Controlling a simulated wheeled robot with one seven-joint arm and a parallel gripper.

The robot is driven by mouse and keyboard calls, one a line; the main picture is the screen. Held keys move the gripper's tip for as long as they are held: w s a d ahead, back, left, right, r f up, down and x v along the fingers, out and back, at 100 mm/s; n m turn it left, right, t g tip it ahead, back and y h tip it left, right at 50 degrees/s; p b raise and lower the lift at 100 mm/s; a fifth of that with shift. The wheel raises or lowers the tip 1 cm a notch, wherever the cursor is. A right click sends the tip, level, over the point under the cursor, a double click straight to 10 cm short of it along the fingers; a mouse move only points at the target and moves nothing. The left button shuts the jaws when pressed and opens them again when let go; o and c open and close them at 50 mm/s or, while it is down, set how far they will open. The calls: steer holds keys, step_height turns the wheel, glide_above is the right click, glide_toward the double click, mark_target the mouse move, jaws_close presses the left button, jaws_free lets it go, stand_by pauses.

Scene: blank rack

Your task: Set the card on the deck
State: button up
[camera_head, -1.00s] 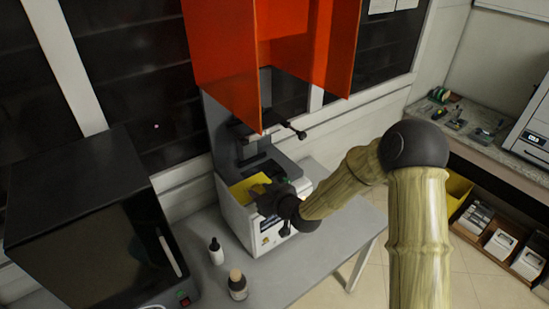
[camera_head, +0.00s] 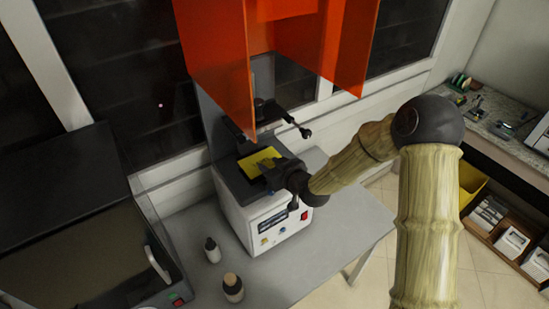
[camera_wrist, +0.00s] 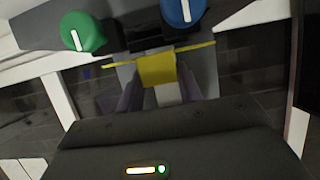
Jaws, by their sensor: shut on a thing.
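A yellow card (camera_head: 259,161) is over the dark deck (camera_head: 236,182) of the white machine, looking roughly level in the head view. Whether it touches the deck I cannot tell. My gripper (camera_head: 272,171) is shut on the card's near edge and reaches in from the machine's front right. In the wrist view the card (camera_wrist: 157,70) shows between the two fingers of my gripper (camera_wrist: 158,84), its broad edge seen as a thin yellow line. My gripper hides part of the deck.
The white machine (camera_head: 243,226) stands on a grey table (camera_head: 330,240). Orange panels (camera_head: 215,60) hang above, with a dark knobbed arm (camera_head: 292,120) over the deck. Two small bottles (camera_head: 212,250) (camera_head: 232,288) stand in front. A dark box-shaped appliance (camera_head: 80,220) is at left. Green (camera_wrist: 82,32) and blue (camera_wrist: 183,10) knobs show in the wrist view.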

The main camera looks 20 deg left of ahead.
steer(key=shift+w, duration=0.3)
steer(key=shift+s, duration=0.1)
steer(key=shift+f+b, duration=0.6)
steer(key=shift+f, duration=0.5)
steer(key=shift+f+b, duration=0.5)
stand_by(0.5)
steer(key=o, duration=1)
steer(key=shift+o, duration=0.2)
